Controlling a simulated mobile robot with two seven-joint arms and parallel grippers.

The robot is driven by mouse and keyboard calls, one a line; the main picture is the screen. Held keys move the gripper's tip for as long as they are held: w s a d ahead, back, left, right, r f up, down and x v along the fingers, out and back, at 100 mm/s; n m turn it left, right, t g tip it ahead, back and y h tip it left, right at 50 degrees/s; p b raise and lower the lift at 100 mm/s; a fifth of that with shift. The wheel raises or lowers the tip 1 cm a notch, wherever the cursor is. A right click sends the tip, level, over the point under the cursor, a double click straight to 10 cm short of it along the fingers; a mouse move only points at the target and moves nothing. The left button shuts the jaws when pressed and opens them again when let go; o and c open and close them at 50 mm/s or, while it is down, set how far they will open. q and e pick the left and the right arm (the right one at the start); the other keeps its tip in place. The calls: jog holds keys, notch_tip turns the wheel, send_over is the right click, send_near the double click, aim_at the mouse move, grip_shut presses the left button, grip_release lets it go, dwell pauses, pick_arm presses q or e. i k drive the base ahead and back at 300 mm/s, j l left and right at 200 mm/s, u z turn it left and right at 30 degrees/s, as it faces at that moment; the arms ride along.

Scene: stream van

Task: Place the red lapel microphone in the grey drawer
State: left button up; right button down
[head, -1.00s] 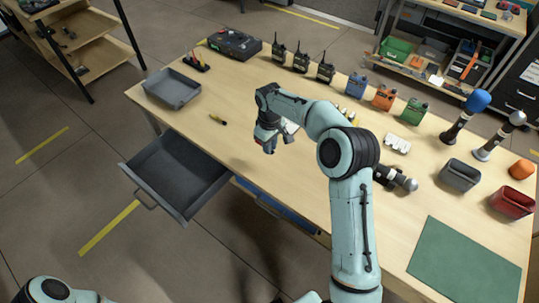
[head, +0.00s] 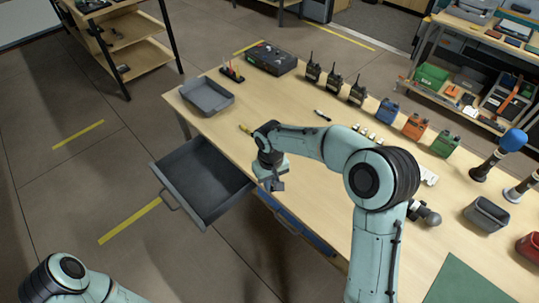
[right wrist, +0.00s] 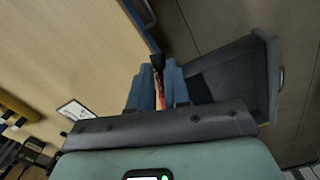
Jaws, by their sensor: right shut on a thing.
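The grey drawer (head: 205,178) is pulled open from the near left side of the table and looks empty. My right gripper (head: 275,185) is just right of the drawer, near the table's front edge. In the right wrist view, its blue-grey fingers (right wrist: 159,88) are shut on the red lapel microphone (right wrist: 161,90), whose top is black. The drawer (right wrist: 265,85) lies to the right of the fingers there. The microphone is hidden in the head view. Only part of my left arm shows at the lower left, and its gripper is out of view.
A grey tray (head: 207,96) stands on the table (head: 300,105) behind the drawer. Several radios (head: 334,84) and coloured packs (head: 415,127) line the far side. A black case (head: 271,58) stands at the back. A second, blue drawer front (head: 295,222) is below the table edge.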

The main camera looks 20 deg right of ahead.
aim_at(203, 163)
jog(key=i+j+z, duration=0.1)
jog(key=z, duration=0.25)
jog(key=i+j+z, duration=0.1)
jog(key=z, duration=0.25)
jog(key=i+j+z, duration=0.2)
jog(key=j, duration=0.3)
jog(key=j+z, duration=0.15)
jog(key=j, duration=0.35)
jog(key=i+j, duration=0.15)
jog(key=j, duration=0.35)
jog(key=i+j, duration=0.1)
jog(key=j, duration=0.45)
jog(key=i+j+z, duration=0.1)
jog(key=j, duration=0.4)
jog(key=i+j, duration=0.15)
jog(key=j, duration=0.4)
